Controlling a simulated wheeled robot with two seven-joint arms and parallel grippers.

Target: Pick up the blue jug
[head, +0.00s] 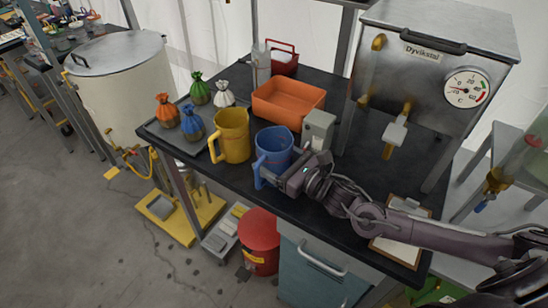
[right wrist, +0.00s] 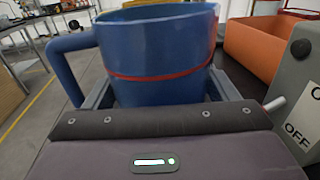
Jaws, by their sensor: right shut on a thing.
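The blue jug (head: 275,147) stands upright on the black table, between the yellow jug and a grey switch box. Its handle points to the left front. My right gripper (head: 283,177) reaches in from the right and is shut on the body of the blue jug. In the right wrist view the blue jug (right wrist: 158,50) fills the middle, with a red line around it and a finger on each side. Whether the jug's base touches the table is hidden. My left gripper is not in view.
The yellow jug (head: 233,135) stands close on the left. The grey switch box (head: 318,130) is close on the right, and an orange bin (head: 288,101) is behind. Several small tied bags stand at the far left. A clipboard (head: 398,232) lies under my right arm.

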